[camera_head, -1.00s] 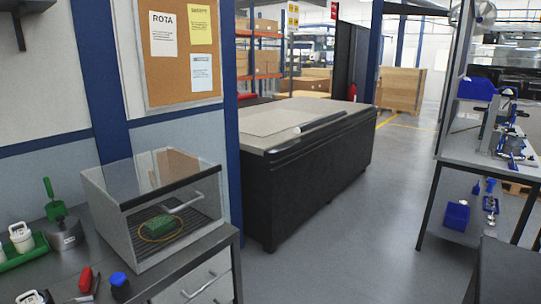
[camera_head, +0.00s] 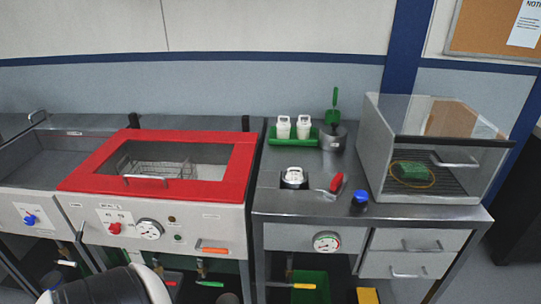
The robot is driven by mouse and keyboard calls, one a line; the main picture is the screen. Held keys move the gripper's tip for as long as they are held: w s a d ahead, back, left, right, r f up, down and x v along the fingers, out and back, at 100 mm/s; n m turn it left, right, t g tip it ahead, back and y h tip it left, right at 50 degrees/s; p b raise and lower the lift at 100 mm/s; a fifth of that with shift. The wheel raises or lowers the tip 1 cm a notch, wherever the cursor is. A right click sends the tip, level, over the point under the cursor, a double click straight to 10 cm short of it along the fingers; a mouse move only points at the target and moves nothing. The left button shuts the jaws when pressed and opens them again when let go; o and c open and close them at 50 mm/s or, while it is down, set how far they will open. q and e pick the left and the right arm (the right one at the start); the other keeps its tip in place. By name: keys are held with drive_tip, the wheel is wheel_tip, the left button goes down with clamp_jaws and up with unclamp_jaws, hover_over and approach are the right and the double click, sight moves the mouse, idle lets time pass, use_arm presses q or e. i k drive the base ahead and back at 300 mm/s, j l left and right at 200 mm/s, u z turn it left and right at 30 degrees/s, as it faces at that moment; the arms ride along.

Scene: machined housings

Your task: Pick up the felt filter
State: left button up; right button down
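I cannot single out a felt filter for certain in this view. A green block (camera_head: 413,171) with a yellow ring around it lies inside a clear-fronted grey cabinet (camera_head: 375,165) on the right of the bench. Two white lidded pieces (camera_head: 283,127) stand on a green tray (camera_head: 290,142) at the back of the bench. A similar white piece (camera_head: 293,176) sits in a dark holder nearer the front. Neither of my grippers is in view; a white and black part of my own arm shows at the bottom left.
A red-framed tank (camera_head: 76,180) with a glass lid and wire basket stands left of the steel bench (camera_head: 340,208). A grey pot (camera_head: 333,138) with a green scoop, a red-handled tool (camera_head: 335,184) and a blue-capped bottle (camera_head: 359,201) are on the bench. Drawers are below.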

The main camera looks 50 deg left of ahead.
sight(295, 177)
drive_tip(key=u, duration=1.35)
drive_tip(key=i+l+u, duration=0.1)
drive_tip(key=l+u, duration=0.45)
drive_tip(key=u, duration=0.3)
drive_tip(key=i+l, duration=0.05)
